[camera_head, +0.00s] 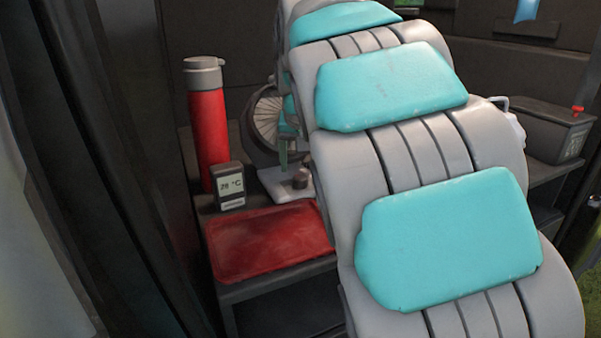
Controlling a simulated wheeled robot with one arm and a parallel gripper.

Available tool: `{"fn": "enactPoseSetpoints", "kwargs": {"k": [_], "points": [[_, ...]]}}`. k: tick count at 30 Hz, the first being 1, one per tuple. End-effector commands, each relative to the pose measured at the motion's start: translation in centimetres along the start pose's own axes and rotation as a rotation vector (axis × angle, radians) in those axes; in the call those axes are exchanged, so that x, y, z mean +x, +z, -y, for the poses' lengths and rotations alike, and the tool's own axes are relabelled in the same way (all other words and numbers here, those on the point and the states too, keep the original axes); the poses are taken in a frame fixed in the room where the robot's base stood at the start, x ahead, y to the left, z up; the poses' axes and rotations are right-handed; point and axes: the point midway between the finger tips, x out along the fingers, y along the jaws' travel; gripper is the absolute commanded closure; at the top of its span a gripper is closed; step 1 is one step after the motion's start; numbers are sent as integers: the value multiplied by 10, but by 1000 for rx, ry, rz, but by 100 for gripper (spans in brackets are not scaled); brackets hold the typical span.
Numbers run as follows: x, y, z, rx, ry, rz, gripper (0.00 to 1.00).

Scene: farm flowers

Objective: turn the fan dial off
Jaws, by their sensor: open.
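The fan (265,120) stands on the shelf left of my arm. Its round ribbed head is partly covered by my arm and gripper. Its pale base (280,190) rests on the shelf, and a small brownish dial (300,179) stands on that base. My gripper (294,160) is mostly hidden behind my arm. Its narrow fingers point down in front of the fan, just above the dial, and look open with nothing between them. I cannot tell whether a finger touches the dial.
A red flask (207,125) with a grey lid stands left of the fan. A small thermometer display (230,186) and a red tray (265,242) are in front. My large grey and teal arm fills the middle and right. A dark box (545,130) with a red knob is at right.

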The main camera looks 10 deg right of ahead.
Motion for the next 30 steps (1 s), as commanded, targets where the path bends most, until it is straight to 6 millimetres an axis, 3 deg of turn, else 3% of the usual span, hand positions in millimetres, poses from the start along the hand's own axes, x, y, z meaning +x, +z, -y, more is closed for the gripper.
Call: {"fn": "enactPoseSetpoints", "kwargs": {"k": [6, 15, 30], "points": [[28, 0, 0, 0, -1, 1, 29], [33, 0, 0, 0, -1, -2, 29], [33, 0, 0, 1, -1, -1, 85]]}}
